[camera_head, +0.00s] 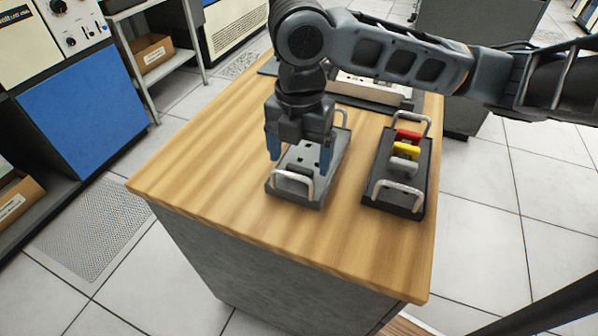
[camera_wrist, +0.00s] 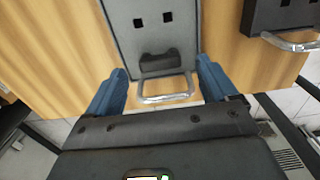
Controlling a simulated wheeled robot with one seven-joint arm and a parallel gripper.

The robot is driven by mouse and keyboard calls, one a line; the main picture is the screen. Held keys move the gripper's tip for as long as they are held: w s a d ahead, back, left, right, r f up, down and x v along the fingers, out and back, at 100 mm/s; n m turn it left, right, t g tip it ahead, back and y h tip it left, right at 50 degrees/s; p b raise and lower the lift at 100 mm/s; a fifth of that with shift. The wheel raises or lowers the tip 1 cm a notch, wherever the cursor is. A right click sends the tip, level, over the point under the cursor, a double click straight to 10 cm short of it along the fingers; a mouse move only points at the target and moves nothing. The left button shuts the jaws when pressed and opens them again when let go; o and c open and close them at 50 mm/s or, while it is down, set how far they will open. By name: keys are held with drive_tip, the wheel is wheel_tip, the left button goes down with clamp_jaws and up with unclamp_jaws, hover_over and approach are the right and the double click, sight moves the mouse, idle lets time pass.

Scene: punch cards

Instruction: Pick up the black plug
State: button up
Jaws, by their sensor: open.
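The black plug (camera_wrist: 160,62) shows in the wrist view on the grey panel (camera_wrist: 131,38), close to the panel's metal handle (camera_wrist: 166,98). Whether the fingertips are level with the plug cannot be told.
A black rack (camera_head: 375,195) with red (camera_head: 408,134), yellow (camera_head: 405,149) and grey (camera_head: 402,165) pieces stands to the right, with metal handles at both ends. A pale box (camera_head: 370,90) lies behind on the wooden table (camera_head: 190,165). The table's left side is clear.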

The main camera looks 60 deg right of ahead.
drive_tip(key=shift+f, duration=1.1)
drive_tip(key=c, duration=1)
drive_tip(key=shift+r, duration=0.45)
wheel_tip(320, 180, up, 3)
drive_tip(key=shift+r, duration=0.15)
drive_tip(key=s+d+r+p, duration=0.3)
drive_tip(key=s+d+r, duration=0.4)
drive_tip(key=r, duration=0.4)
drive_tip(key=shift+s+d+r+p, duration=0.35)
drive_tip(key=shift+s+d+r, duration=0.05)
drive_tip(key=shift+s, duration=0.45)
